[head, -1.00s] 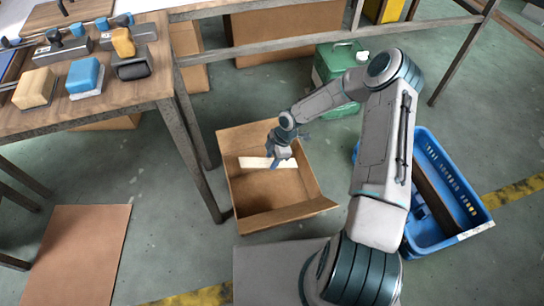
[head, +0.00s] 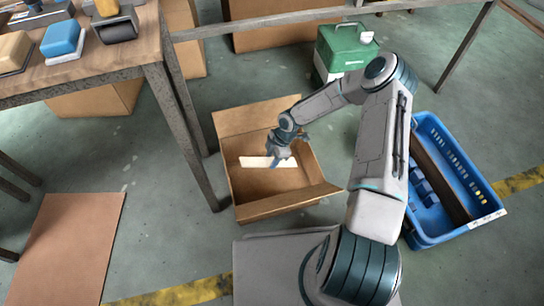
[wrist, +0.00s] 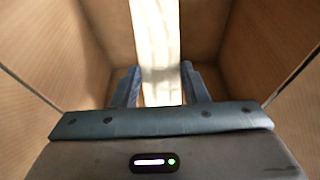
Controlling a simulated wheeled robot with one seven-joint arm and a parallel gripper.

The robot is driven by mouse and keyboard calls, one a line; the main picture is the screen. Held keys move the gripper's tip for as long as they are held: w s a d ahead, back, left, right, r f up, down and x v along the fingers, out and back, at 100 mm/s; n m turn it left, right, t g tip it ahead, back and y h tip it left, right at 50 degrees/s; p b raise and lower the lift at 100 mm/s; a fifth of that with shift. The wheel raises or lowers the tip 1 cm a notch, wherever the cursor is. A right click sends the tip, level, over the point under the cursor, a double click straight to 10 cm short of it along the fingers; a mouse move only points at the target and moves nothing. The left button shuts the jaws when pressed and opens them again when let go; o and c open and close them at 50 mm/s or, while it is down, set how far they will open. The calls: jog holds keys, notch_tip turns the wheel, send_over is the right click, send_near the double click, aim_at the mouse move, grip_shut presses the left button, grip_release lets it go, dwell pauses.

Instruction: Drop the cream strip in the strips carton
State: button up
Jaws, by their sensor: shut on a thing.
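The cream strip (head: 257,162) is a pale, flat, narrow piece; in the wrist view it (wrist: 156,45) runs lengthwise between my two fingers. My gripper (head: 279,160) is shut on it. The open cardboard carton (head: 248,206) stands on the floor with flaps folded out. The strip and gripper are over the carton's opening in the head view, and the carton's walls (wrist: 45,50) surround them in the wrist view. I cannot tell how far the strip is above the carton's bottom. No label on the carton is visible.
A blue crate (head: 480,190) stands to the right and a green jerrycan (head: 343,48) behind. A wooden workbench (head: 90,72) with blocks on top is at left, its leg (head: 187,130) close to the carton. A flat brown panel (head: 68,240) lies on the floor.

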jog(key=shift+f, duration=0.15)
jog(key=o, duration=1.2)
notch_tip(320, 180, up, 9)
jog(key=p, duration=0.6)
dwell(0.6)
dwell(0.4)
